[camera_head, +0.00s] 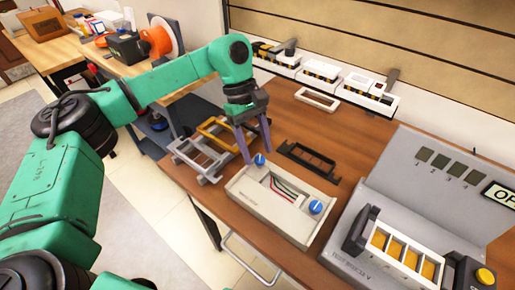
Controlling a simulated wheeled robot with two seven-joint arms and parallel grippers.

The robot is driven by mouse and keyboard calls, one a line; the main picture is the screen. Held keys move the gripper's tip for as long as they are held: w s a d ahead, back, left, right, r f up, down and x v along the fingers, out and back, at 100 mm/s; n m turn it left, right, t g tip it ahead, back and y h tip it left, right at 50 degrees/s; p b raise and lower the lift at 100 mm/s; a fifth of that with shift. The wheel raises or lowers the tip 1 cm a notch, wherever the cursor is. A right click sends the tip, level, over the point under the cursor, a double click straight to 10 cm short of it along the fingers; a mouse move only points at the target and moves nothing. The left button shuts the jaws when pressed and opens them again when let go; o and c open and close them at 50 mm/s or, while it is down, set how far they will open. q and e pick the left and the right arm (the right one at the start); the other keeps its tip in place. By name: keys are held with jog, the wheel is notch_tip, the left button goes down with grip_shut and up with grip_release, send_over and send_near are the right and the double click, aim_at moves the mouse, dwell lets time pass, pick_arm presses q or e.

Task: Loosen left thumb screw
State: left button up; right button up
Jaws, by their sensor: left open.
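The left thumb screw (260,159) is a small blue knob on the far left corner of a pale grey box (253,192) on the brown table. A second blue thumb screw (315,207) sits on the right side of the same box. Several dark and red wires show in the box's recess. My left gripper (256,150) points down over the left screw, its purple-grey fingers apart around or just beside the knob. I cannot tell whether they touch it. My right gripper is not in view.
A metal frame with a yellow handle (214,131) stands left of the box. A black bracket (307,161) lies behind it. A grey test unit (405,245) fills the table's right side. White trays (320,70) line the back wall. A wooden side table (43,50) stands at upper left.

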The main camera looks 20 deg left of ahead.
pick_arm(q)
jog(key=shift+s+d+f, duration=0.1)
jog(key=shift+d+f, duration=0.05)
jog(key=shift+f, duration=0.25)
jog(key=shift+c, duration=0.3)
grip_shut()
